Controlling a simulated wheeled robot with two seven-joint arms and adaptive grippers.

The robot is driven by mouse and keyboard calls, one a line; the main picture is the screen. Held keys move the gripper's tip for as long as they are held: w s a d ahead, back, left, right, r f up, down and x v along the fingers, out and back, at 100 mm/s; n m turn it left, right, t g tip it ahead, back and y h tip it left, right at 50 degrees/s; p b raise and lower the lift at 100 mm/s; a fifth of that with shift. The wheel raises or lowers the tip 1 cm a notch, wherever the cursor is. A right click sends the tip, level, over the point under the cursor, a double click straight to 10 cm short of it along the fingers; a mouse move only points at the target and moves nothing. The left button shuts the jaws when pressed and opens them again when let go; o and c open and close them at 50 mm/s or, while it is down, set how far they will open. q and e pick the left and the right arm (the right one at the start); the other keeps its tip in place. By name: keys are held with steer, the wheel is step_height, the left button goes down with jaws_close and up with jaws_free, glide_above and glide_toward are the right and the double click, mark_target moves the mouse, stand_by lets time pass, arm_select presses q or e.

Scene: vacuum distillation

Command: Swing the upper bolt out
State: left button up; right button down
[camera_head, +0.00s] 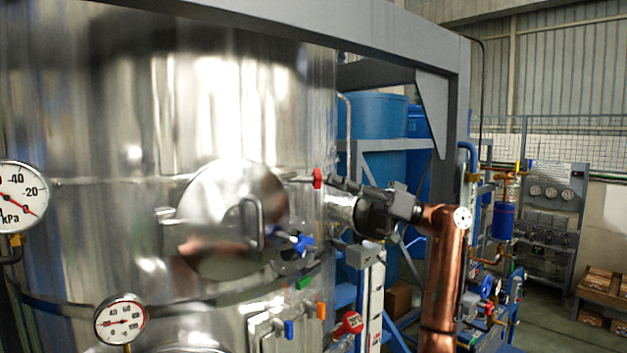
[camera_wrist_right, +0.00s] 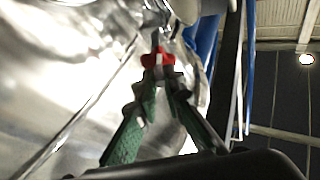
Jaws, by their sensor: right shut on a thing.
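The upper bolt has a red knob (camera_head: 317,178) and sits at the upper right of a round steel hatch (camera_head: 215,205) on the tank. My right gripper (camera_head: 328,182) reaches in from the right, at the red knob. In the right wrist view its two green-padded fingers (camera_wrist_right: 160,75) close on the red knob (camera_wrist_right: 158,58). A bolt with a blue knob (camera_head: 301,243) sits lower on the hatch's right side. The bolt's shank is small and hard to make out. My left gripper is out of view.
A bar handle (camera_head: 251,223) stands out from the hatch. Dial gauges (camera_head: 122,321) are at the left and lower left. Green, blue and orange handles (camera_head: 321,310) and a red-capped part (camera_head: 350,323) sit below. A grey frame (camera_head: 453,120) stands at the right.

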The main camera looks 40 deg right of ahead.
steer(key=shift+w+f, duration=0.1)
stand_by(0.3)
steer(key=c, duration=2)
jaws_free()
steer(key=v, duration=1.2)
steer(key=shift+d, duration=0.15)
steer(key=shift+w, duration=0.15)
